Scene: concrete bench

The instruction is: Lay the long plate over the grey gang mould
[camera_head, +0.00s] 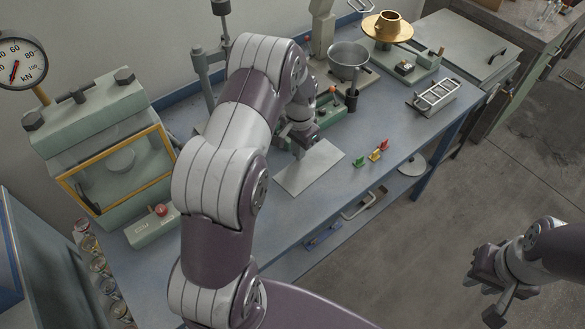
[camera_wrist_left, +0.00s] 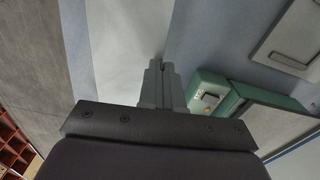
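A flat, light grey plate (camera_head: 309,168), which I take for the long plate, appears to lie on the blue-grey bench. It also shows in the left wrist view (camera_wrist_left: 120,40). My left gripper (camera_head: 300,152) points down at the plate's back-left edge. In the left wrist view its fingers (camera_wrist_left: 162,68) are close together with nothing clear between them; contact with the plate is unclear. The grey gang mould (camera_head: 436,96), with several open compartments, stands further right, near the bench's right end. My right gripper (camera_head: 484,290) is open and empty over the floor.
A green-grey device (camera_head: 329,107) stands just behind the plate. Small green, yellow and red pieces (camera_head: 375,154) lie between plate and mould. A press (camera_head: 115,155) stands left.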

